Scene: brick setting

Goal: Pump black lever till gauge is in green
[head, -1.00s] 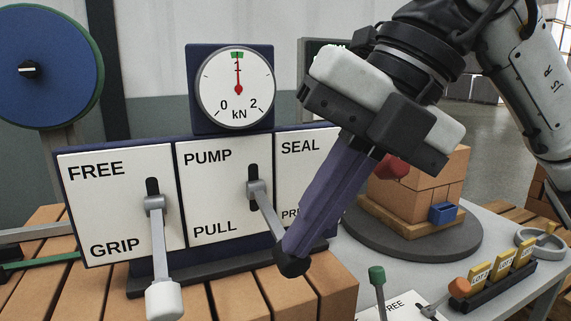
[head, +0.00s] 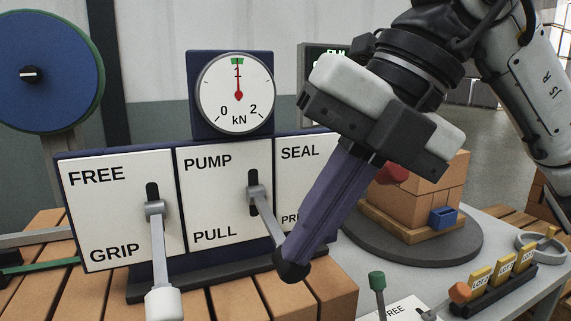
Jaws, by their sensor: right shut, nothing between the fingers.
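The gauge (head: 237,93) on top of the panel reads in kN. Its red needle points straight up at 1, in the small green band (head: 237,61). The pump lever (head: 262,208) comes out of the slot between PUMP and PULL and slants down to the right. Its black knob (head: 292,271) is at the lower end. My right gripper (head: 300,255) is shut, with its fingers pointing down-left at the knob. It overlaps the knob in the picture; I cannot tell whether they touch. My left gripper is not in view.
A white-knobbed lever (head: 160,240) stands to the left on the FREE/GRIP plate. My right arm partly hides the SEAL plate (head: 300,165). Bricks on a round turntable (head: 410,245) and a rack of yellow tags (head: 500,275) are to the right.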

